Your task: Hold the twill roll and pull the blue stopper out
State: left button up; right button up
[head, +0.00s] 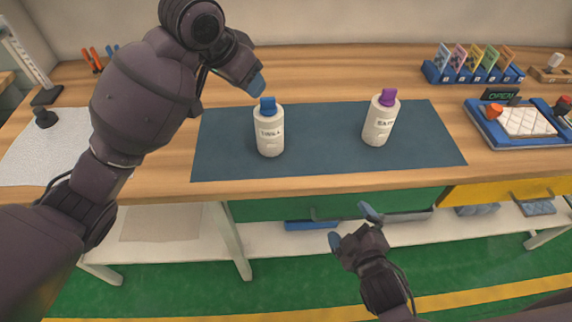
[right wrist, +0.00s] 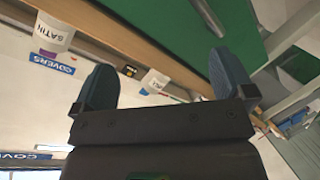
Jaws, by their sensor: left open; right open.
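The twill roll (head: 269,135) is a white bottle-like cylinder standing upright on the dark blue mat, left of the mat's middle. Its blue stopper (head: 268,104) sits in its top. My left gripper (head: 257,86) is just above and slightly left of the stopper, with a blue fingertip close to it; I cannot tell whether they touch. My right gripper (head: 351,226) is open and empty, low in front of the table edge. Its two spread fingers also show in the right wrist view (right wrist: 165,82), with nothing between them.
A similar white roll with a purple stopper (head: 380,120) stands on the mat (head: 322,135) to the right. A blue rack of coloured cards (head: 470,72) and a blue tray with a quilted pad (head: 520,122) are further right. The mat between the rolls is clear.

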jog(key=w+a+r+n+t+y, duration=0.2)
jog(key=w+a+r+n+y, duration=0.15)
jog(key=a+r+n, duration=0.45)
jog(key=n, duration=1.9)
send_near(274, 143)
jog(key=shift+w+a+f, duration=0.15)
jog(key=shift+w+a, duration=0.15)
jog(key=shift+w, duration=0.2)
jog(key=shift+w+t+h, duration=0.25)
jog(key=shift+w+t, duration=0.05)
jog(key=x, duration=1)
jog(key=shift+w+a, duration=0.1)
jog(key=shift+w, duration=0.05)
